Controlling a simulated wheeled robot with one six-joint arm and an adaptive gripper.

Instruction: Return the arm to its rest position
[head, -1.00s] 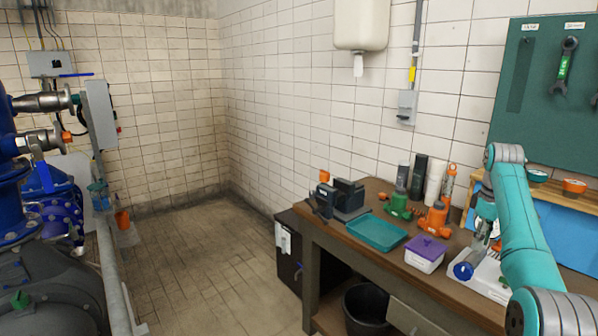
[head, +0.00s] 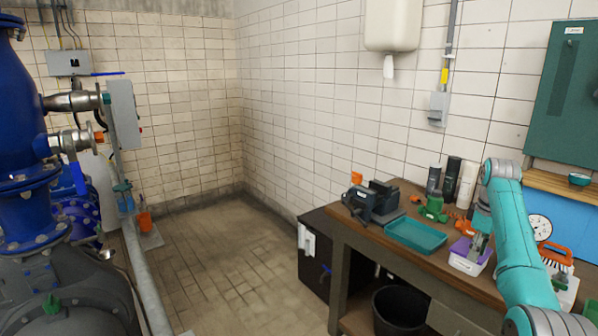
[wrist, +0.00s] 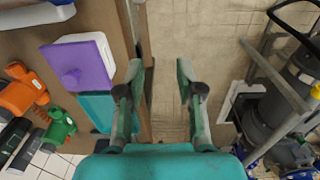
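My arm (head: 515,235) is bent at the right of the head view, with its elbow raised and the wrist hanging down. My gripper (head: 477,252) appears small there, in front of the white box with the purple lid (head: 462,262). In the wrist view my gripper (wrist: 160,68) has its two fingers well apart with nothing between them. The bench edge and tiled floor show beyond the fingers. The wrist view also shows the purple-lidded box (wrist: 92,62) to the left of the fingers, apart from them.
The workbench (head: 385,262) holds a teal tray (head: 416,237), a vise (head: 372,203), green and orange parts and several canisters. A black bucket (head: 400,310) stands below. Blue pipes (head: 28,140) and a grey rail (head: 145,270) are at left. Tiled floor (head: 215,270) between is clear.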

